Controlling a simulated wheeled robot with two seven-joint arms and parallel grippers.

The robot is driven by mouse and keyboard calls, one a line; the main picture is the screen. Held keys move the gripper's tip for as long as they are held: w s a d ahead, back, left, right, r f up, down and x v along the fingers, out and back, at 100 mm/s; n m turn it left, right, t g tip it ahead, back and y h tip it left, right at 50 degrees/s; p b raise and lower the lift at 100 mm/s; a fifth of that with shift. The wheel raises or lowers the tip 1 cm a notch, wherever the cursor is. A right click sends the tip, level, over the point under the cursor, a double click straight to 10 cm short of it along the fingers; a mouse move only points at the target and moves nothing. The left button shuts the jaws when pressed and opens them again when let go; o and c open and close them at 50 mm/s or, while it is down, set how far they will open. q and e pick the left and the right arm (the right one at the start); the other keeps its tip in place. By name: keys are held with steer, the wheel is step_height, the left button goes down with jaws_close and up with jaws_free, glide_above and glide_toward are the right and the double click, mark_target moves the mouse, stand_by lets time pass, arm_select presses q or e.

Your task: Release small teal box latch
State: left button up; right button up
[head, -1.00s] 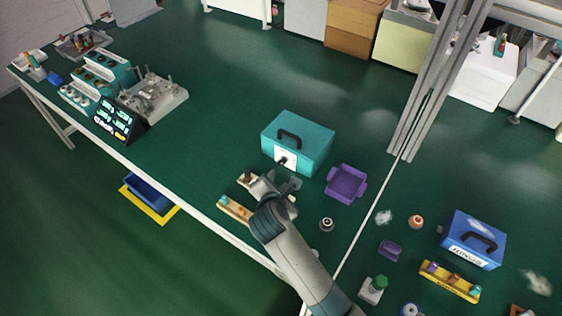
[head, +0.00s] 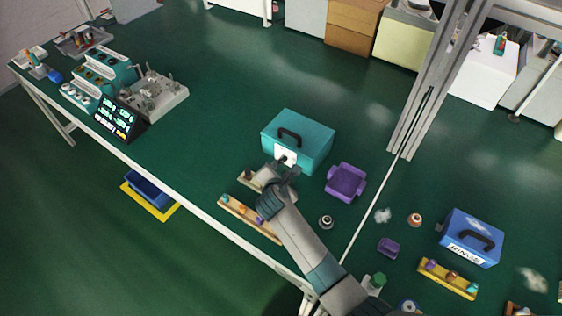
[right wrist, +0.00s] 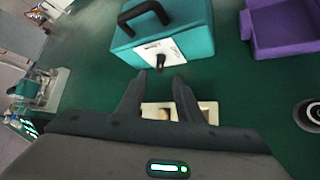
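The small teal box (head: 310,146) stands closed on the green table, with a black handle on its lid. It also shows at the top of the right wrist view (right wrist: 195,38). A white plate on its front carries a black latch (right wrist: 162,58). My right gripper (head: 287,171) is at the box's front, low near the latch. In the right wrist view my right gripper (right wrist: 161,76) is open, its two fingers apart with nothing held between them. The latch appears just beyond the fingertips, in line with the gap; I cannot tell whether they touch. My left gripper is not in view.
A purple tray (head: 345,183) stands right of the box. A wooden strip with pegs (head: 237,211) lies near the front edge, partly behind my arm. A dark round part (head: 326,222) and a blue box (head: 471,238) are to the right.

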mark_target(281, 162)
steer(key=shift+x, duration=4.4)
steer(key=shift+f, duration=0.1)
jaws_close()
